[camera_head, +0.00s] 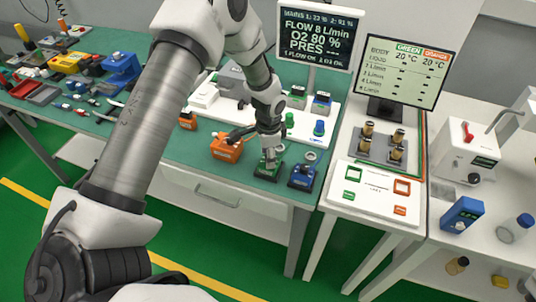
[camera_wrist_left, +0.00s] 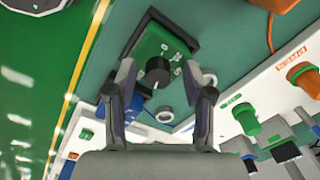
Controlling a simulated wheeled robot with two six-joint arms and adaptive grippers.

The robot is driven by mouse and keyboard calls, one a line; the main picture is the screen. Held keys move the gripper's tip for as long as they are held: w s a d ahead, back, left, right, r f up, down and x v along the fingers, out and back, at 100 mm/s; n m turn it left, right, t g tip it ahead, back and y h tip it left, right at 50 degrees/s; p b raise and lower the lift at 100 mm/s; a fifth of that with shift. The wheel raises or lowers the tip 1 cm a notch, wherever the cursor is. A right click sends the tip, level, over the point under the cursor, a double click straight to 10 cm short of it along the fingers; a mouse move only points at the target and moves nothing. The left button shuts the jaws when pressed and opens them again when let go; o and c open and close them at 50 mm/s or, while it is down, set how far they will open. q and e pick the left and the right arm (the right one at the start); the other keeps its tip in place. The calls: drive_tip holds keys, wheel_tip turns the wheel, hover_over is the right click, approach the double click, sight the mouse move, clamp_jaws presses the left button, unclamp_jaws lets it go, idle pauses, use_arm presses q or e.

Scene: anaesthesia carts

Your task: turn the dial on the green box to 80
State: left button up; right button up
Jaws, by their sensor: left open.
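The green box (camera_head: 262,174) stands near the front edge of the green-topped bench in the head view, partly covered by my left gripper (camera_head: 268,152). In the left wrist view the green box (camera_wrist_left: 152,42) has a black round dial (camera_wrist_left: 158,72) with pale marks on its face. My left gripper (camera_wrist_left: 160,80) is open, one finger on each side of the dial in that view, with visible gaps. I cannot tell its height above the dial, and the marks are too small to read. My right gripper is not in view.
An orange box (camera_head: 226,150) stands left of the green box and a blue box (camera_head: 302,177) close on its right. Behind, a dark screen (camera_head: 318,33) reads O2 80 %, flow 8 L/min. A white table with a second screen (camera_head: 405,68) stands to the right.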

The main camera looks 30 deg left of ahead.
use_arm(q)
wheel_tip(320, 180, up, 12)
idle(0.3)
drive_tip(key=shift+s+d+f, duration=0.1)
drive_tip(key=shift+s+f, duration=0.05)
drive_tip(key=shift+f, duration=0.05)
